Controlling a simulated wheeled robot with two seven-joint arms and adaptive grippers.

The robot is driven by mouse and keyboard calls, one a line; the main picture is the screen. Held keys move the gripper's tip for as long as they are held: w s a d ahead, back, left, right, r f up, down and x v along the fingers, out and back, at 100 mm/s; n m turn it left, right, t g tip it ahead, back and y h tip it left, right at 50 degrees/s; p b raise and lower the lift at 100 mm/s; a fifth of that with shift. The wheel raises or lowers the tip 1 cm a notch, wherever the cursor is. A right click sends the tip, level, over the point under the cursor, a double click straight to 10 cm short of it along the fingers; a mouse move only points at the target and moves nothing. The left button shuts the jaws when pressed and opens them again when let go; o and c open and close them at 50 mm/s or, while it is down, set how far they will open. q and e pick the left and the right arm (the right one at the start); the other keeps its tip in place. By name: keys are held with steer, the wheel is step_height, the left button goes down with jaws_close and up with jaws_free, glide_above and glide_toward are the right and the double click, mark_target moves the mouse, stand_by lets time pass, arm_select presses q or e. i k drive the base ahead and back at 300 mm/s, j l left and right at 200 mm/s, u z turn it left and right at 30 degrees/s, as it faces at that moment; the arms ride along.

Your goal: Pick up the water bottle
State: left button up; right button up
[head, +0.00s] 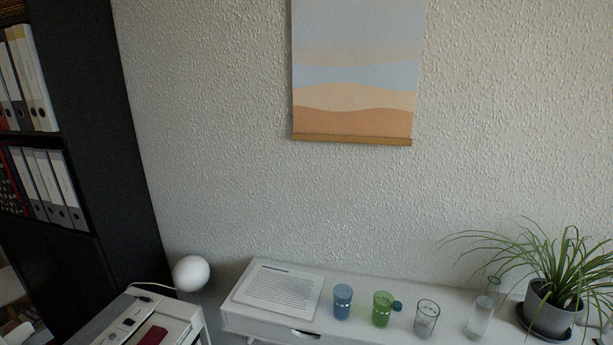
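Several vessels stand on a white desk (272,322) at the lower right. A tall clear bottle-like vessel (479,318) with a narrower neck stands upright near the plant and looks like the water bottle. Left of it are a clear glass (426,319), a green cup (381,310) and a blue cup (342,302), all upright and apart. Neither of my grippers is in view.
A potted plant (552,293) stands right of the clear bottle, its leaves reaching over it. A printed sheet (280,288) lies on the desk's left. A white globe lamp (191,273), a lower white unit (180,313) and a dark shelf (90,130) are further left.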

mark_target(481, 312)
steer(key=z, duration=1.35)
